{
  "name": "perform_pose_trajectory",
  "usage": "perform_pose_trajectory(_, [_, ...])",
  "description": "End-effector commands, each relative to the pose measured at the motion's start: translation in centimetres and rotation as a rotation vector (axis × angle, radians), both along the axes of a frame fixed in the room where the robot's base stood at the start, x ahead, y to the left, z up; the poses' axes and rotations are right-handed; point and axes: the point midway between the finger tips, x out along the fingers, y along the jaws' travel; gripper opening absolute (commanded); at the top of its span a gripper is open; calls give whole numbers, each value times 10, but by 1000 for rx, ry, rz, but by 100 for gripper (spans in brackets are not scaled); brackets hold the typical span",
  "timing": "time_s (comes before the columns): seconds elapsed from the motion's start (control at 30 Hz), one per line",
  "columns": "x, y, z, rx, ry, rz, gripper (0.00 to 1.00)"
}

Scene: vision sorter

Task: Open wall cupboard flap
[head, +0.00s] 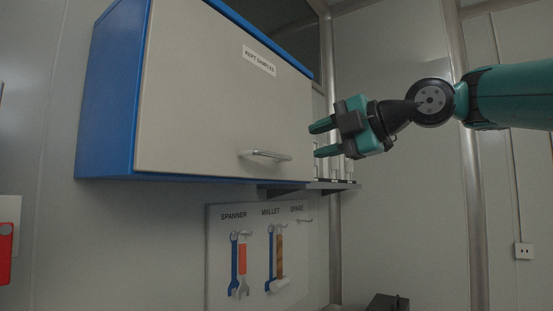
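The wall cupboard (110,95) is a blue box with a pale cream flap (200,85) on its front, which looks shut. The flap carries a label reading "KEPT SAMPLES" near its top right. A silver bar handle (268,155) sits near the flap's bottom edge, right of the middle. My gripper (318,140) is teal and dark grey, to the right of the handle in the picture. Its two fingers point left and are spread, with nothing seen between them. It appears apart from the handle; how far in depth I cannot tell.
Below the cupboard hangs a tool board (225,265) with a spanner (239,265) and a mallet (277,260). A small shelf (330,186) with upright items is behind my gripper. A red object (5,250) is at the left edge. A dark box (388,302) stands low.

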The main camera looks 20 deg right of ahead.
Motion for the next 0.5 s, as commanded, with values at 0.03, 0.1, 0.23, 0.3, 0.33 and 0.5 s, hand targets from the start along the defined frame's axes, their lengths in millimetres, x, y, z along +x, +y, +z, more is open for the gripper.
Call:
perform_pose_trajectory(0.03, [9, 8, 1, 3, 5, 8, 37])
perform_pose_trajectory(0.1, [20, 17, -2, 1, 6, 8, 37])
perform_pose_trajectory(0.23, [44, 34, -8, 1, 7, 6, 37])
perform_pose_trajectory(0.3, [55, 42, -10, 3, 6, 6, 37])
perform_pose_trajectory(0.33, [59, 45, -11, 2, 6, 5, 37])
perform_pose_trajectory(0.5, [78, 57, -17, 2, 5, 2, 37])
